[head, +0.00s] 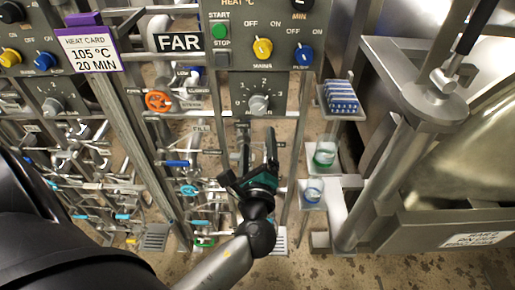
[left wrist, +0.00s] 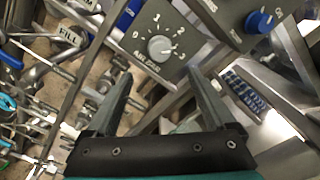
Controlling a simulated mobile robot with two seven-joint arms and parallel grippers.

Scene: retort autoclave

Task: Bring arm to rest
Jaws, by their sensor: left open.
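My left gripper (head: 257,152) is in the middle of the head view, with its arm coming up from the bottom. Its two fingers stand apart and nothing is between them. The fingers point up toward the grey numbered dial (head: 258,104) on the control panel, below it in the picture. In the left wrist view the open fingers (left wrist: 160,88) frame the area under the same dial (left wrist: 160,46). Whether a fingertip touches the panel cannot be told. My right gripper is not in view.
A FAR sign (head: 179,42), a yellow knob (head: 262,48), an orange valve wheel (head: 158,101) and several pipes crowd the area. A purple-topped heat card (head: 91,52) hangs at left. Small shelves at right hold a blue-striped pack (head: 341,97) and a green ring (head: 324,155). A large metal vessel (head: 465,150) stands farther right.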

